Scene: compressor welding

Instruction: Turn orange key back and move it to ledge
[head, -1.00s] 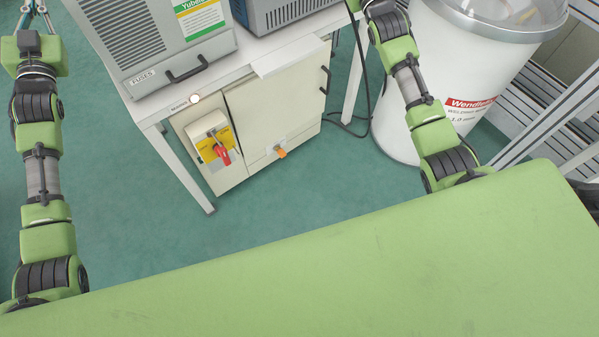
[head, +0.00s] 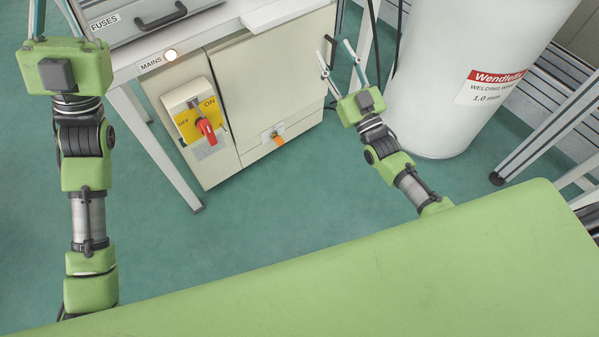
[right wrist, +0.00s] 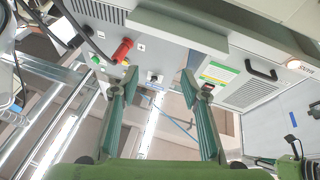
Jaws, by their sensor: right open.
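The orange key (head: 278,139) sits in a small lock plate low on the beige cabinet door (head: 275,85). A white ledge (head: 285,10) juts out above the door. My right gripper (head: 335,48) is open and empty, right of the cabinet and up and to the right of the key, touching neither. In the right wrist view its two fingers (right wrist: 160,80) are wide apart with nothing between them; I cannot make out the key there. My left gripper is at the upper left of the head view, its fingertips cut off by the frame.
A red switch handle (head: 206,129) on a yellow ON/OFF plate is left of the key. The MAINS lamp (head: 171,55) is above it. A white drum (head: 465,80) stands to the right. The green floor (head: 270,215) in front of the cabinet is clear.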

